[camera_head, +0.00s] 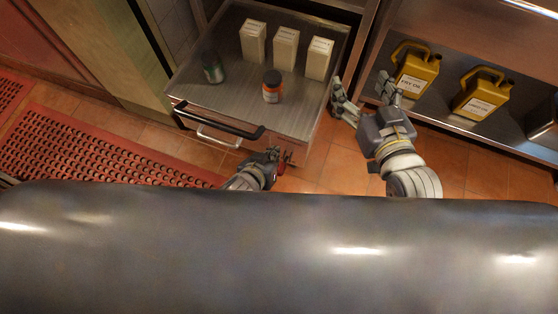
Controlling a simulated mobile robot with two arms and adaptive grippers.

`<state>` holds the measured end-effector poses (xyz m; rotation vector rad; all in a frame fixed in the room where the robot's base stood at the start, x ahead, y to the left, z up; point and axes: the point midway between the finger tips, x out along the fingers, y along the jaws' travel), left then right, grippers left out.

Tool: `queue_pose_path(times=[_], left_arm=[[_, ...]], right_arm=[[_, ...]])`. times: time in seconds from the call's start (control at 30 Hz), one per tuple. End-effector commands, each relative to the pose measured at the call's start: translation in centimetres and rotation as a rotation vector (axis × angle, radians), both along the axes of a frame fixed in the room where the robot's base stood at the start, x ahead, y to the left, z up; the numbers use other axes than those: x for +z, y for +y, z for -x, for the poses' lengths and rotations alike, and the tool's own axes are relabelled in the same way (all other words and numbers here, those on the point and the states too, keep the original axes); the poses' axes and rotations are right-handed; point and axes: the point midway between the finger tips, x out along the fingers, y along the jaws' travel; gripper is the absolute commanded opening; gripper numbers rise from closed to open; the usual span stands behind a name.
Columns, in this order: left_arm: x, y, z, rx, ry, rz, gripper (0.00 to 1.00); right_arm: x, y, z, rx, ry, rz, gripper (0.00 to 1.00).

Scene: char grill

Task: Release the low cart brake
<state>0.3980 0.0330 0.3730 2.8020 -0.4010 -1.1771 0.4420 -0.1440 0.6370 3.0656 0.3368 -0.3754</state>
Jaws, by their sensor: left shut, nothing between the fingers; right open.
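The low cart (225,85) is a metal cart with a flat top and a black push handle (217,120) on its near side. A small red part (282,166), perhaps the brake, shows low at the cart's near right corner. My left gripper (275,155) is shut and empty, right beside this red part. I cannot tell whether they touch. My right gripper (362,88) is open and empty, with its fingers spread to the right of the cart. The cart's wheels are hidden.
On the cart are several white cartons (285,48), an orange jar (272,86) and a dark can (212,68). Yellow fry oil jugs (415,70) stand on a metal shelf (450,112) at right. A red perforated mat (95,148) lies on the tiled floor at left.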

Motion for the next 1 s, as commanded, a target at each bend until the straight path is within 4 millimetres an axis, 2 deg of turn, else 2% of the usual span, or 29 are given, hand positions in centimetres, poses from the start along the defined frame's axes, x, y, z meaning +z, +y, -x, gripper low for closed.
queue_pose_path(times=[0.3, 0.6, 1.0], left_arm=[[-2.2, -0.8, -2.0, -0.001, -0.001, -0.001, 0.0], [-3.9, -1.5, -3.6, -0.001, 0.0, -0.001, 0.0], [-6.4, -1.5, -2.0, -0.001, 0.001, -0.001, 0.0]], right_arm=[[5.6, 1.1, -1.1, 0.019, -0.288, -0.073, 0.71], [10.9, 1.6, -0.3, 0.034, -0.557, -0.145, 0.71], [16.8, 1.5, 3.1, 0.051, -0.899, -0.24, 0.71]])
